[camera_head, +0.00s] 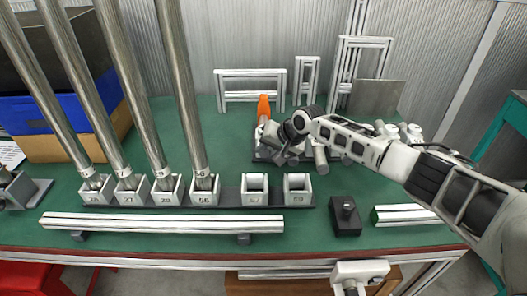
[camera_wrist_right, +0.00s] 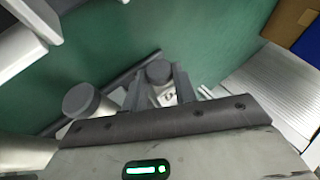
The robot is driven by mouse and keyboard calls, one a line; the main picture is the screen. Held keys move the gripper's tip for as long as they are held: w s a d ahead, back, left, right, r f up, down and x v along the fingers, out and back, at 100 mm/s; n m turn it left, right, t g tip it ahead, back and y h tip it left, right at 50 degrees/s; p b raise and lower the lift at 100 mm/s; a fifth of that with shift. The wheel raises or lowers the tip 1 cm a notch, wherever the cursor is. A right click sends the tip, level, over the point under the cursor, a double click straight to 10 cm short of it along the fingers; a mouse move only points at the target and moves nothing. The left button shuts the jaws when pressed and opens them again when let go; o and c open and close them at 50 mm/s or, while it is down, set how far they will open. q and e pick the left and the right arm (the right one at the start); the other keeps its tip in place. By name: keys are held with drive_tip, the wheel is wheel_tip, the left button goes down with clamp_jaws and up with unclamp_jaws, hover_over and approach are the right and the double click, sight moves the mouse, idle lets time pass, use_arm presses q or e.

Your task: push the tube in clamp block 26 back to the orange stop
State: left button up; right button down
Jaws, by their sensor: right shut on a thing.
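The orange stop (camera_head: 263,106) stands upright at the back of the bench, just behind my right gripper (camera_head: 272,143). In the right wrist view, my right gripper (camera_wrist_right: 158,88) has its two dark fingers on either side of a short grey tube (camera_wrist_right: 158,71) and is shut on it. A pale clamp block with a partly hidden number shows between the fingers; I cannot read it as 26. A second grey tube (camera_wrist_right: 82,100) lies beside it, outside the fingers. In the head view my wrist hides most of this row of blocks. My left gripper is not in view.
Several tall steel tubes (camera_head: 183,85) stand in numbered blocks at the left. Two empty blocks (camera_head: 255,190) are to their right. A long rail (camera_head: 160,223) lies along the front. A black block (camera_head: 345,216) stands right of centre. Metal frames (camera_head: 250,88) stand behind.

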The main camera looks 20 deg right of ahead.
drive_tip(key=c, duration=1.1)
unclamp_jaws()
drive_tip(key=shift+s+d+r, duration=0.15)
drive_tip(key=shift+r, duration=0.2)
drive_tip(key=p+v, duration=0.1)
drive_tip(key=v, duration=1.4)
